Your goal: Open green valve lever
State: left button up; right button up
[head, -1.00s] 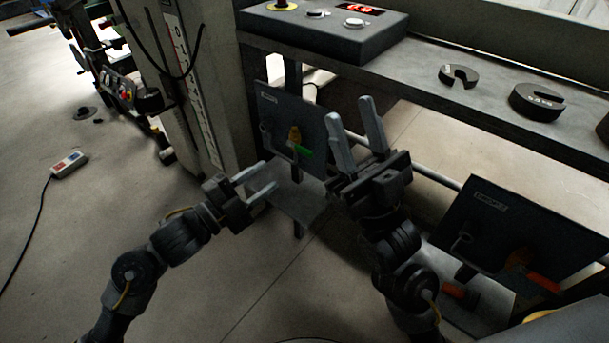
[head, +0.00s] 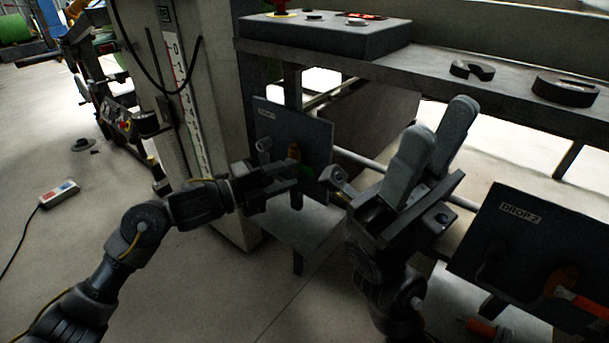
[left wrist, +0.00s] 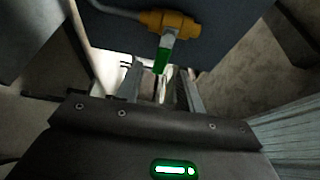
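The green valve lever (left wrist: 162,58) hangs from a yellow valve body (left wrist: 168,22) in the left wrist view. In the head view the lever (head: 305,172) is dark and partly hidden behind my left gripper, below the valve body (head: 293,151) on the left dark panel (head: 310,130). My left gripper (head: 292,178) is at the front of that panel, with its fingers pointing at it. In the left wrist view its fingers (left wrist: 160,82) are apart, and the lever's lower end is near the gap between the tips. Contact cannot be told. My right gripper (head: 436,130) is open and empty, pointing up.
A second panel marked DROP-2 (head: 545,235) with an orange lever (head: 585,303) stands at the right. A grey shelf (head: 500,98) with slotted black weights (head: 565,91) runs above. A scale column (head: 160,110) stands left of the panel.

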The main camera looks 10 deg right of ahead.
aim_at(303, 170)
pick_arm(q)
jog(key=b+x, duration=0.1)
jog(key=x, duration=0.4)
grip_shut()
dwell(0.3)
